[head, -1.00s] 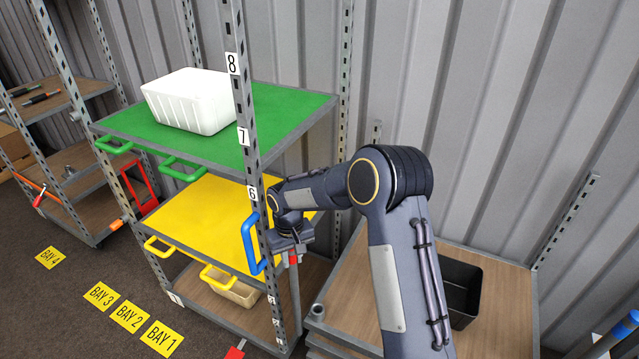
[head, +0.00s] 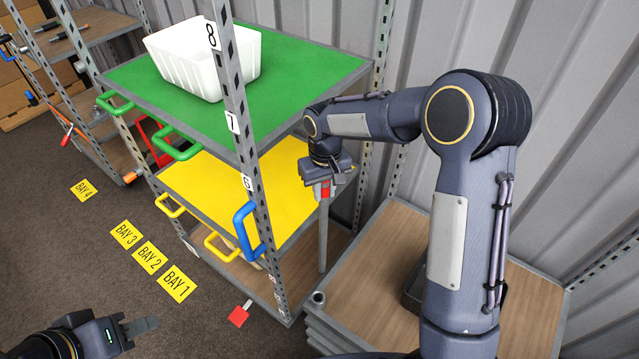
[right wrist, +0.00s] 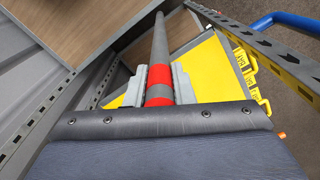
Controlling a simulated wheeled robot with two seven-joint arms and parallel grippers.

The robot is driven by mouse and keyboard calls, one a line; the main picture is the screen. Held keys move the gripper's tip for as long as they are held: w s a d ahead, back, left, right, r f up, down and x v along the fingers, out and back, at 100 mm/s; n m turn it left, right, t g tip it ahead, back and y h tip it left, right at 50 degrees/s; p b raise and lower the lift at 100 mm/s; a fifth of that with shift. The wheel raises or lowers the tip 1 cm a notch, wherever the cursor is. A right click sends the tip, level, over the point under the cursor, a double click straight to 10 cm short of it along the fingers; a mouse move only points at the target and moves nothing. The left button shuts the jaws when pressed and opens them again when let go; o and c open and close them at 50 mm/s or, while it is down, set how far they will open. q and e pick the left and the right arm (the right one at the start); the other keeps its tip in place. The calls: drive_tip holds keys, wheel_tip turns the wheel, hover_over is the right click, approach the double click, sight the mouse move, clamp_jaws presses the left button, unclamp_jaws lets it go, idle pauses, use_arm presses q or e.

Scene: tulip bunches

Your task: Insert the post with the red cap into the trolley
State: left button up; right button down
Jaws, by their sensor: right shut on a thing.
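My right gripper (head: 325,178) is shut on the grey post (head: 323,238) near its red-banded top (head: 325,191). The post hangs upright in the head view, and its lower end looks just beyond the round corner socket (head: 318,297) of the low wooden-topped trolley (head: 375,312). They appear apart; the depth gap is hard to judge. In the right wrist view the post (right wrist: 159,45) runs away from the jaws, with red bands (right wrist: 158,82) between the fingers. My left gripper (head: 140,327) shows at the lower left, with no object visible; its jaw opening is unclear.
A rack with a green shelf (head: 295,85), a yellow shelf (head: 200,190) and a blue handle (head: 246,230) stands left of the post. A white bin (head: 195,62) is on the green shelf. A dark bin is mostly hidden behind my right arm. A red tag (head: 238,316) lies on the floor.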

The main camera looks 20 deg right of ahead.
drive_tip(key=s+a+r+n+p, duration=0.1)
drive_tip(key=s+a+r, duration=0.1)
drive_tip(key=s+r, duration=0.3)
drive_tip(key=s+a+r+n+p, duration=0.1)
drive_tip(key=s+a+r+n, duration=0.1)
drive_tip(key=s+r, duration=0.4)
wheel_tip(320, 180, up, 3)
drive_tip(key=shift+s+a+f, duration=0.2)
drive_tip(key=shift+a, duration=0.2)
drive_tip(key=shift+f+b, duration=1.6)
drive_tip(key=shift+f, duration=0.95)
drive_tip(key=shift+f+b, duration=2)
drive_tip(key=shift+f, duration=0.8)
drive_tip(key=c, duration=1.2)
unclamp_jaws()
drive_tip(key=shift+o, duration=0.2)
drive_tip(key=shift+r, duration=0.1)
